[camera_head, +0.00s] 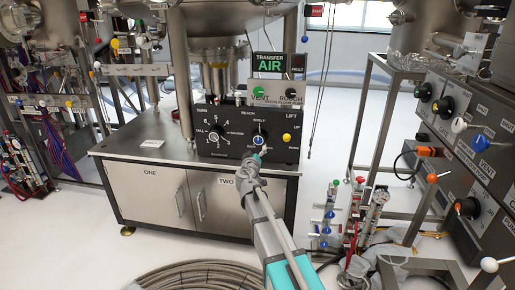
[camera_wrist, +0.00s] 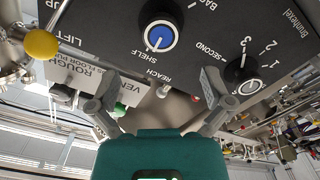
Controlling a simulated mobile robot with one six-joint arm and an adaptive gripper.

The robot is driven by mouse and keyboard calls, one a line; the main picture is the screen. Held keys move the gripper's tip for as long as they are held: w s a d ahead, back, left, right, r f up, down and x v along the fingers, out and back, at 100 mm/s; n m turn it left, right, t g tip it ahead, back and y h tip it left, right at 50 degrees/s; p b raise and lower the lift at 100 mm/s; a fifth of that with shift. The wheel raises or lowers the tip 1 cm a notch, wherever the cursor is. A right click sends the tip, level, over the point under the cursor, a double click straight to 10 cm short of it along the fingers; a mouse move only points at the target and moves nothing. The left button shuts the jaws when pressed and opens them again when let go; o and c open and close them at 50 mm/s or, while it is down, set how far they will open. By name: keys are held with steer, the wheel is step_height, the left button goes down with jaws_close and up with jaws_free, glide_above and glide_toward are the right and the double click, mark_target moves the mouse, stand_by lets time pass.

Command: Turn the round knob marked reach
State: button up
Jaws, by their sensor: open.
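The round reach knob (camera_head: 259,140) is on the black control panel (camera_head: 225,122), with a blue cap and the labels REACH and SHELF above it. In the wrist view, which looks upside down, the reach knob (camera_wrist: 160,35) has a black skirt and a white pointer line toward the SHELF side. My gripper (camera_head: 256,160) is just in front of and below the knob. In the wrist view my gripper (camera_wrist: 153,95) is open and empty, its fingers spread. The knob lies beyond the fingertips, apart from them.
A second dial (camera_head: 214,133) with numbers sits left of the knob, and a yellow knob (camera_head: 286,137) near LIFT sits right. The TRANSFER AIR sign (camera_head: 270,63) stands above. A coiled hose (camera_head: 190,276) lies on the floor. Another panel (camera_head: 470,140) is at right.

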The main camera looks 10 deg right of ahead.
steer(key=shift+v, duration=1)
steer(key=shift+d, duration=0.1)
steer(key=s+d+f+m+g+h, duration=0.1)
steer(key=s+d+f+m+g, duration=0.2)
steer(key=s+d+f+g, duration=0.4)
steer(key=s+d+f+m+g+h, duration=0.1)
steer(key=s+d+f+m+g, duration=0.15)
steer(key=s+f, duration=0.45)
steer(key=s+a+f+n+g+y, duration=0.1)
steer(key=s+g+y, duration=0.1)
steer(key=s, duration=0.4)
steer(key=s+a+f+g+y, duration=0.2)
steer(key=s+g+y, duration=0.1)
steer(key=s, duration=0.4)
steer(key=s+a+f+n+g+y, duration=0.1)
steer(key=s+a+g+y, duration=0.1)
steer(key=s, duration=0.4)
steer(key=shift+s+a+f+n+g+y, duration=0.25)
steer(key=shift+s+f+n+g+y, duration=0.05)
steer(key=shift+s+n+g, duration=0.1)
